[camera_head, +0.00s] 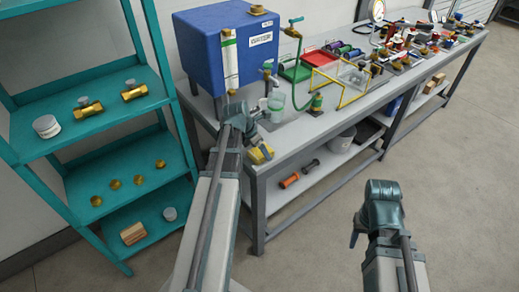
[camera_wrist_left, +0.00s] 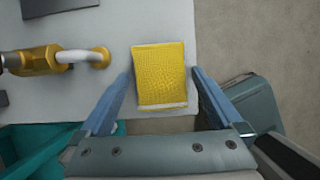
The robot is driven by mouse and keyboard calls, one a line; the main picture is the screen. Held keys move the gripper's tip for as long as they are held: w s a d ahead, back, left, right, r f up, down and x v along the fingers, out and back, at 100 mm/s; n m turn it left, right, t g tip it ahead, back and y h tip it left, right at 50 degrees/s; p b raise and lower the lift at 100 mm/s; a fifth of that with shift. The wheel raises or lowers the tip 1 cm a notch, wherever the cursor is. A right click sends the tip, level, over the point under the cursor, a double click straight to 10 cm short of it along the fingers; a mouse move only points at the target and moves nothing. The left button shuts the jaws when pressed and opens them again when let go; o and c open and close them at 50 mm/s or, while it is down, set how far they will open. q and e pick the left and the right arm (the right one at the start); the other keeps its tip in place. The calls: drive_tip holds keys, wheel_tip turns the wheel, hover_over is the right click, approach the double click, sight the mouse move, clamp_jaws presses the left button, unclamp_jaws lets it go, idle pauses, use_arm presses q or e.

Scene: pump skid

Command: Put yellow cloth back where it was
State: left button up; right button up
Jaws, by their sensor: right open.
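The yellow cloth (camera_head: 262,154) is a flat folded pad at the near left corner of the grey bench. In the left wrist view the cloth (camera_wrist_left: 160,75) lies on the light bench top, its lower end at the bench edge. My left gripper (camera_head: 257,136) is over that corner. In the left wrist view its two blue fingers (camera_wrist_left: 160,88) stand apart on either side of the cloth, with small gaps visible. I cannot tell its exact height above the cloth. My right gripper (camera_head: 362,228) is open and empty over the floor, in front of the bench.
A blue tank (camera_head: 215,60) stands behind my left gripper. A clear cup (camera_head: 276,106) and green and yellow pipes (camera_head: 336,92) are close by on the bench. A teal shelf (camera_head: 85,136) with brass fittings is at left. The floor (camera_head: 310,225) before the bench is clear.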

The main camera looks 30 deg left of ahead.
use_arm(q)
drive_tip(key=shift+r, duration=0.1)
drive_tip(key=p+v, duration=1.1)
drive_tip(key=v, duration=0.1)
drive_tip(key=s+d+m+g+y, duration=0.1)
drive_tip(key=s+d+m, duration=0.3)
drive_tip(key=d+m, duration=0.6)
drive_tip(key=s+d+f+m+g+y, duration=0.1)
drive_tip(key=s+d+m+g, duration=0.1)
drive_tip(key=d+m, duration=0.9)
drive_tip(key=s+d+m+g+y, duration=0.1)
drive_tip(key=s+d+m, duration=0.4)
drive_tip(key=d+m, duration=0.6)
drive_tip(key=shift+s+d+f+m, duration=0.25)
drive_tip(key=shift+s+m, duration=0.1)
drive_tip(key=shift+m, duration=1.35)
